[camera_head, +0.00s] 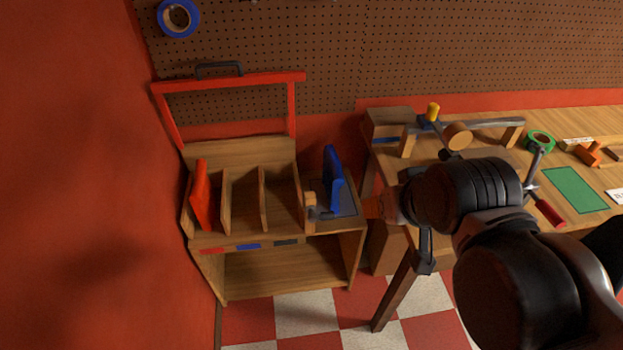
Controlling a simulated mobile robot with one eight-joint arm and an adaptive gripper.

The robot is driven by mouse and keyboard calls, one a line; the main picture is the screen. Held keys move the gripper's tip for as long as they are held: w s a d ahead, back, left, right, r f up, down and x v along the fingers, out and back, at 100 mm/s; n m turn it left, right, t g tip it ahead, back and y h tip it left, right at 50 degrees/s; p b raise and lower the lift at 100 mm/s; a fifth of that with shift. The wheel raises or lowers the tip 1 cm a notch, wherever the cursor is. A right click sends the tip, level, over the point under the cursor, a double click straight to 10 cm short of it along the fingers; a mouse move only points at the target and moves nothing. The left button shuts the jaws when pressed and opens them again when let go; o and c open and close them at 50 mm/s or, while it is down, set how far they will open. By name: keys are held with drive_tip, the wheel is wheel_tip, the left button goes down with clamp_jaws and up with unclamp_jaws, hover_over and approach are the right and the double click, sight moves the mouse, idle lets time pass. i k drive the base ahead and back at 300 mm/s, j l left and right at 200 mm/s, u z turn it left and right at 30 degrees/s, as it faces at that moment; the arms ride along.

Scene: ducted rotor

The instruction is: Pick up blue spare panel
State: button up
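The blue spare panel (333,180) stands nearly upright, leaning slightly, on a dark grey pad (347,207) at the right end of the wooden rack (264,235). A small wooden block with a grey metal piece (310,200) sits at its lower left, close to the panel. My arm reaches in from the lower right, and its dark wrist end is to the right of the panel, apart from it in the picture. My gripper (425,262) is partly hidden by the wrist; one dark finger-like part hangs below it. Its opening does not show clearly.
A red panel (201,195) leans in the rack's left slot; the middle slots look empty. A red frame with a dark handle (227,82) rises behind the rack. The workbench (480,148) at right holds tools, green tape (540,141) and a green mat (575,189).

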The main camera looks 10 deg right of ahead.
sight(333, 177)
drive_tip(key=i+j, duration=0.4)
drive_tip(key=i, duration=0.15)
drive_tip(key=i+j, duration=0.35)
drive_tip(key=i, duration=0.2)
drive_tip(key=z, duration=0.05)
